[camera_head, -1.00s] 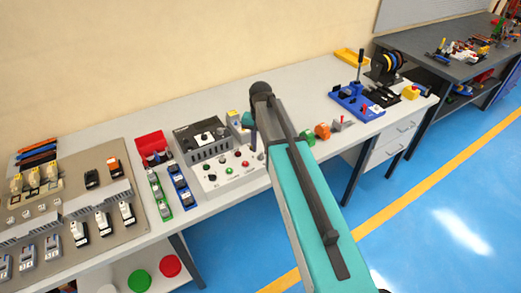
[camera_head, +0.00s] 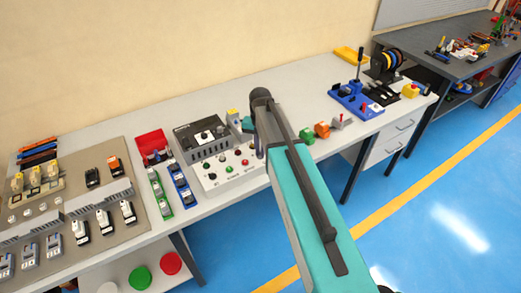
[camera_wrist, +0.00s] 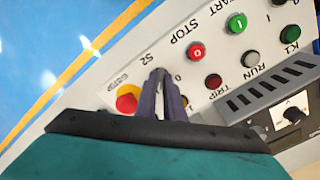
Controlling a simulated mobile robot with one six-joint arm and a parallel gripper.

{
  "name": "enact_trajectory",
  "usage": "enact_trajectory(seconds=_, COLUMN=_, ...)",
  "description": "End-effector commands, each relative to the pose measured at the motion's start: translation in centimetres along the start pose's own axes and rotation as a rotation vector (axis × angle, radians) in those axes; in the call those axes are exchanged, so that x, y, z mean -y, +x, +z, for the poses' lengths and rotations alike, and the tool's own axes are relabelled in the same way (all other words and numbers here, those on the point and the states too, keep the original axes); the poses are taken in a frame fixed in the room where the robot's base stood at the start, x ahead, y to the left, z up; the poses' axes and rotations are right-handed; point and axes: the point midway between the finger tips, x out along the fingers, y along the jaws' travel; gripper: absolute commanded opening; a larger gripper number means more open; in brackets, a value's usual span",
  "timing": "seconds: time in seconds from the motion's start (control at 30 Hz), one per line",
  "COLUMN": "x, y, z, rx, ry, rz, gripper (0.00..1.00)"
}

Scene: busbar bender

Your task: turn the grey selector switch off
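The selector switch is not clearly visible. In the wrist view my gripper (camera_wrist: 163,75) has its two dark fingers close together over the panel (camera_wrist: 222,52), beside the S2 label (camera_wrist: 152,60), and they cover the spot where a knob would sit. A narrow gap shows between the fingers, but I cannot tell whether they hold or touch anything. In the head view the light control panel (camera_head: 222,181) stands on the bench under the end of my arm. The fingers cannot be made out clearly there.
A red emergency stop button (camera_wrist: 127,100) is close left of the fingers. The red STOP button (camera_wrist: 195,50) and green START button (camera_wrist: 237,23) are up to the right. A dark relay unit (camera_head: 202,137) stands behind the panel. Coloured blocks (camera_head: 307,136) lie right of my arm.

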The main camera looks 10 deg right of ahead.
Motion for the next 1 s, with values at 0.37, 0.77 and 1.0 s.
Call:
enact_trajectory(seconds=0.37, x=0.02, y=0.03, z=0.00, rx=0.000, ry=-0.049, rz=0.000, gripper=0.00)
enact_trajectory(seconds=0.77, x=0.05, y=0.07, z=-0.03, rx=-0.001, ry=-0.293, rz=0.000, gripper=0.00)
enact_trajectory(seconds=1.0, x=0.05, y=0.06, z=-0.02, rx=-0.001, ry=-0.510, rz=0.000, gripper=0.00)
